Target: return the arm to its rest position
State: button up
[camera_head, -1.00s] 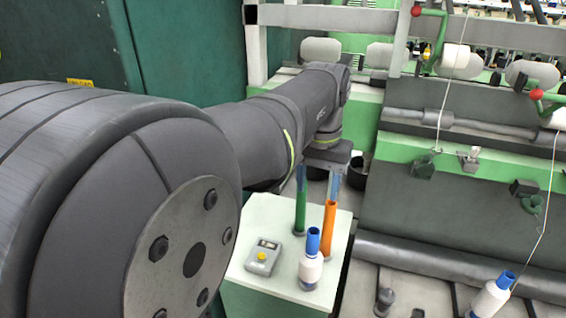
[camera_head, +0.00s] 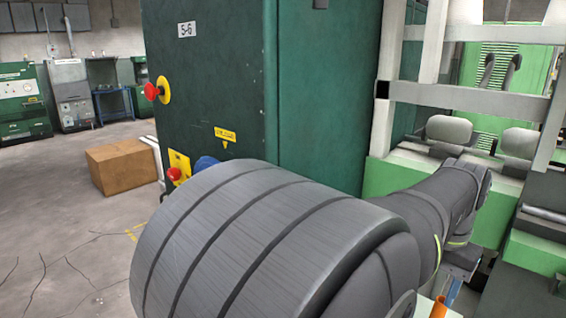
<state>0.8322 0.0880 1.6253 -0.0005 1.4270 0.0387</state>
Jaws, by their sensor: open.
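My arm reaches from the bottom centre toward the right in the head view. My gripper (camera_head: 453,285) hangs from the wrist at the lower right, pointing down, with its jaws open. Only part of it shows, and the far arm link and the picture's lower edge hide the rest. The top of an orange tube (camera_head: 438,308) stands just below it at the bottom edge. I cannot tell whether the gripper touches the tube.
A tall green cabinet (camera_head: 320,100) with a red knob (camera_head: 152,91) stands behind my arm. The spinning frame's pale rails (camera_head: 470,97) and bobbins (camera_head: 449,129) are at the right. A cardboard box (camera_head: 122,168) sits on the otherwise open floor (camera_head: 60,225) at the left.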

notch_tip(320, 180, down, 15)
jog(key=shift+f, duration=0.1)
dwell(0.3)
jog(key=shift+r, duration=0.2)
notch_tip(320, 180, up, 17)
notch_tip(320, 180, down, 17)
jog(key=shift+f, duration=0.1)
notch_tip(320, 180, up, 8)
jog(key=shift+w+f, duration=0.1)
jog(key=shift+w, duration=0.05)
jog(key=shift+n, duration=0.8)
jog(key=shift+w+a+r, duration=0.2)
jog(key=shift+w+a, duration=0.5)
jog(key=shift+w, duration=0.05)
jog(key=shift+w+a+r, duration=0.15)
jog(key=shift+w+a, duration=0.55)
jog(key=shift+w, duration=0.05)
